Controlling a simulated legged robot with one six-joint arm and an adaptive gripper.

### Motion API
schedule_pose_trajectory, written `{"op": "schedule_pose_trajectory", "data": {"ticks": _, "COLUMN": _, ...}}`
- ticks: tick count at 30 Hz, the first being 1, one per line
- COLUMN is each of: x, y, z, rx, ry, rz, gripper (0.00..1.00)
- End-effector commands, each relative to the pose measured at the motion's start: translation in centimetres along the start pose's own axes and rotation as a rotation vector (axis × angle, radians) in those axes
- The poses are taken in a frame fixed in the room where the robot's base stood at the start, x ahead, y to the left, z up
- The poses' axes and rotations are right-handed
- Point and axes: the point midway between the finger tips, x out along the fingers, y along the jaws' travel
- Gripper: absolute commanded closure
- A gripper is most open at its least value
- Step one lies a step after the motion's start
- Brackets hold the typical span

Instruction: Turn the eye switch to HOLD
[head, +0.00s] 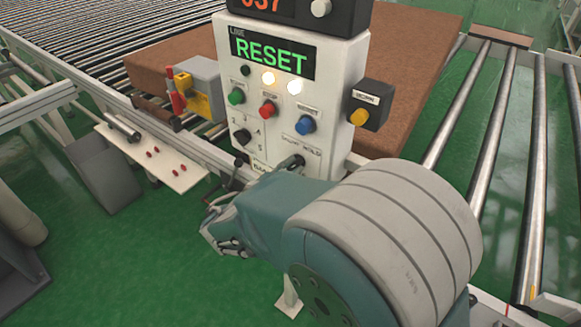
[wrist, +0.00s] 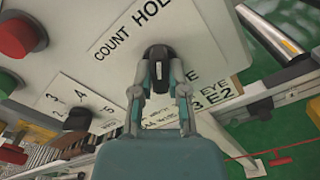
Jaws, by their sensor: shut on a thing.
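The eye switch is a black knob (wrist: 158,54) on a white label plate (wrist: 110,45) in the wrist view. The plate reads COUNT on the left and "HOL" on the right, its last letter cut off. My gripper (wrist: 158,76) is shut on the knob, one finger on each side. Which word the knob points to is not clear. In the head view my gripper (head: 291,162) is at the lower part of the white control panel (head: 345,65), and my arm hides most of this area.
The panel also bears green (head: 236,96), red (head: 267,108) and blue (head: 305,125) buttons, a black selector (head: 241,136) and a screen reading RESET (head: 271,53). A side box with a yellow button (head: 359,117) stands right. A brown mattress (head: 425,60) lies behind on rollers.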

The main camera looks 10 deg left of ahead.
Motion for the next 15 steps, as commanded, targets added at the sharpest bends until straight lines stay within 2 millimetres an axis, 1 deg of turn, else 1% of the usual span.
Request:
{"op": "schedule_pose_trajectory", "data": {"ticks": 6, "x": 0.15, "y": -0.04, "z": -0.17, "rx": 0.0, "ry": 0.005, "rz": -0.001, "gripper": 1.0}}
{"op": "schedule_pose_trajectory", "data": {"ticks": 7, "x": 0.15, "y": -0.04, "z": -0.17, "rx": 0.0, "ry": 0.005, "rz": -0.001, "gripper": 0.76}}
{"op": "schedule_pose_trajectory", "data": {"ticks": 8, "x": 0.15, "y": -0.04, "z": -0.17, "rx": 0.0, "ry": 0.005, "rz": -0.001, "gripper": 0.62}}
{"op": "schedule_pose_trajectory", "data": {"ticks": 9, "x": 0.15, "y": -0.04, "z": -0.17, "rx": 0.0, "ry": 0.005, "rz": -0.001, "gripper": 0.46}}
{"op": "schedule_pose_trajectory", "data": {"ticks": 15, "x": 0.14, "y": -0.09, "z": -0.06, "rx": 0.0, "ry": 0.003, "rz": -0.002, "gripper": 0.46}}
